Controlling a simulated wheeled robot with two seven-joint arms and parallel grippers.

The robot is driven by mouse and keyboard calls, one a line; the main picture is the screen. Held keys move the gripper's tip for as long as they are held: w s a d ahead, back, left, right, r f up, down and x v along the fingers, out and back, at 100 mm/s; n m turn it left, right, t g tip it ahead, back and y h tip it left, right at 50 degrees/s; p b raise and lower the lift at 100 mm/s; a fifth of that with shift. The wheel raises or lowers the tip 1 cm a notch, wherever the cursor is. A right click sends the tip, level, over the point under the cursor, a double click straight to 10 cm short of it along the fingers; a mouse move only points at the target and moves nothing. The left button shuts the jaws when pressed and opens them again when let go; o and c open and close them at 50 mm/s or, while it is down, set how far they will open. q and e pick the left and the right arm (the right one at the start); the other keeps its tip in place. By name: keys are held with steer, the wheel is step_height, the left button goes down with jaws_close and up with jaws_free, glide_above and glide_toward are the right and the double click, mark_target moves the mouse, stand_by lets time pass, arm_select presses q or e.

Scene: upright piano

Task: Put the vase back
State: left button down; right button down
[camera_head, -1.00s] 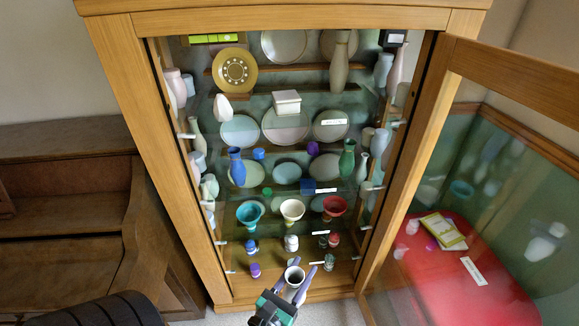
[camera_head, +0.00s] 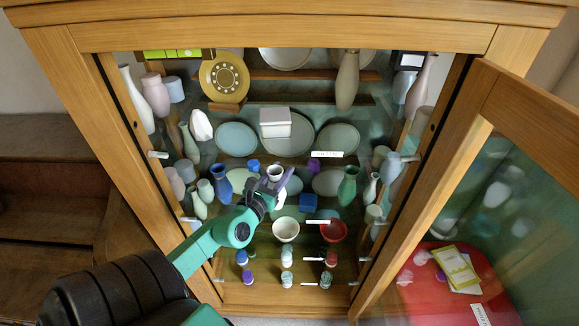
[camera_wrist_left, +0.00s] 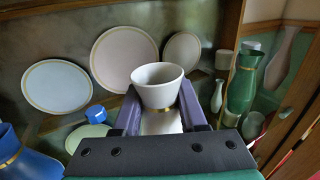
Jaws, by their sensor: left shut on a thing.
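A white vase (camera_head: 274,173) with a flared rim is held upright in my left gripper (camera_head: 270,186), inside the open cabinet. The left wrist view shows the white vase (camera_wrist_left: 159,86) between the two purple fingers of the left gripper (camera_wrist_left: 158,112), which are shut on it. It is level with the shelf carrying a blue vase (camera_head: 221,185) on the left and a green vase (camera_head: 347,186) on the right, between the two. I cannot tell whether its base touches the shelf. My right gripper is not in view.
A white box (camera_head: 275,123) and round plates (camera_head: 236,139) stand higher up. A small blue cube (camera_head: 308,202) is right of the gripper. A white bowl (camera_head: 286,230) and a red bowl (camera_head: 333,231) stand below. The glass door (camera_head: 480,170) is open at right.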

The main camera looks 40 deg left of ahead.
arm_select(q)
steer(key=w+a+f+b, duration=0.1)
steer(key=w+f+b, duration=0.2)
steer(key=w+b, duration=0.1)
steer(key=shift+w+f, duration=0.35)
steer(key=shift+w, duration=0.35)
steer(key=shift+c, duration=2.3)
jaws_free()
steer(key=shift+r, duration=0.1)
steer(key=s+d+b, duration=0.2)
steer(key=s, duration=0.9)
steer(key=shift+s+d, duration=0.15)
steer(key=shift+s, duration=0.25)
